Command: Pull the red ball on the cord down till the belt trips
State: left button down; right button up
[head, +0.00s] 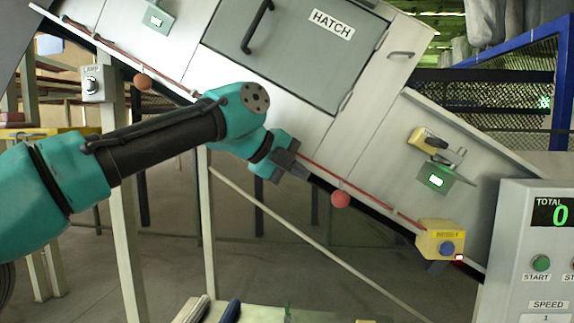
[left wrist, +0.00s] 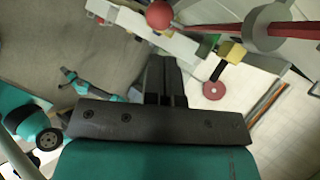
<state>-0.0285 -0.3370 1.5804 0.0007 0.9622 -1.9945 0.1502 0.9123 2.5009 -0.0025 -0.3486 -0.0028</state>
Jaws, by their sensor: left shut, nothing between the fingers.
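A red cord (head: 320,178) runs along the lower edge of the sloping conveyor. One red ball (head: 340,199) hangs on it right of centre, and another red ball (head: 143,82) is at the upper left. My left gripper (head: 303,173) is shut and empty, just up and left of the right-hand ball, apart from it in the picture. In the left wrist view the shut fingers (left wrist: 163,62) point up toward a red ball (left wrist: 160,14), with a visible gap.
A yellow box with a blue button (head: 440,241) sits at the conveyor's lower end. A control panel (head: 545,250) reading TOTAL 0 stands at the right. A lamp switch box (head: 92,85) is on a post at the left. Diagonal braces and posts stand under the conveyor.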

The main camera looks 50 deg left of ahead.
aim_at(334, 195)
pick_arm(q)
jog(key=x, duration=0.8)
jog(key=shift+w+f, duration=0.2)
